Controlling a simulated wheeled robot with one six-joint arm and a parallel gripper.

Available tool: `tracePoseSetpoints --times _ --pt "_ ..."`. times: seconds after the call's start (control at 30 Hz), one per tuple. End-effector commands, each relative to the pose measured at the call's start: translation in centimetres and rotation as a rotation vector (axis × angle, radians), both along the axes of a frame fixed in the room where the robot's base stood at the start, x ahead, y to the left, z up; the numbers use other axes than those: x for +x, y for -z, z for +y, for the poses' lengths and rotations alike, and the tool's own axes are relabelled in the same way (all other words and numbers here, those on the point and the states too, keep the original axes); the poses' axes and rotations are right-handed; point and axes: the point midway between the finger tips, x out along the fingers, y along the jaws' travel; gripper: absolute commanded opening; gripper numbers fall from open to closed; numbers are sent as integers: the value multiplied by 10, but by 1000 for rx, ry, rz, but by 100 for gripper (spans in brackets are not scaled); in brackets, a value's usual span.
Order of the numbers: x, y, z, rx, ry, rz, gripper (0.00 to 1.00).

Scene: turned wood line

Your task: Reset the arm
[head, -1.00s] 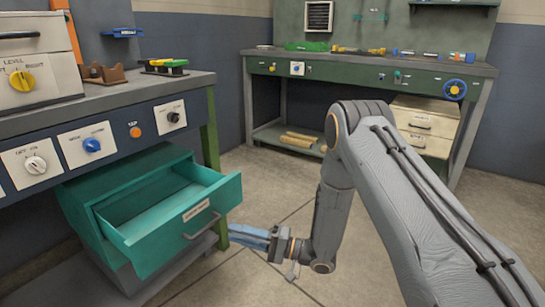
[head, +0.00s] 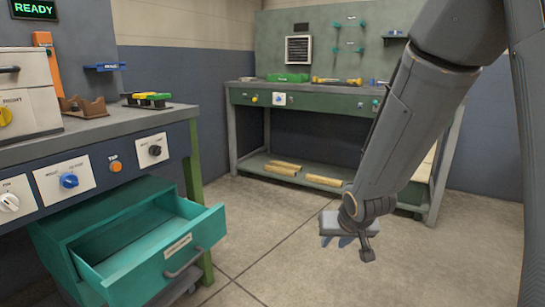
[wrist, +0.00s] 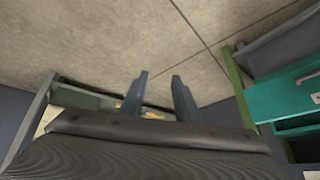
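My gripper (head: 336,240) hangs at the lower end of my arm in the head view, over the open floor to the right of the teal drawer. Its bluish fingers are partly hidden behind the wrist there. In the wrist view my gripper (wrist: 160,75) shows two dark fingers apart, with nothing between them. My arm (head: 405,125) comes down from the upper right of the head view and touches nothing that I can see.
The teal drawer (head: 150,262) stands open and looks empty, under the left workbench (head: 100,125). A green workbench (head: 310,97) stands at the back, with several wooden pieces on its lower shelf (head: 262,161). The floor (head: 285,225) between them is clear.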

Motion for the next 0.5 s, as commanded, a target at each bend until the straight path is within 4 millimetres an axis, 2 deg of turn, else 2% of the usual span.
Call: tracePoseSetpoints --times 0.03,0.1,0.2,0.5 --pt "-18 -5 -8 -21 9 37 29" --pt "-43 -8 -17 -44 13 94 29" --pt "-74 -11 -24 -62 11 165 29" --pt "-152 -20 -29 -64 -14 336 29"
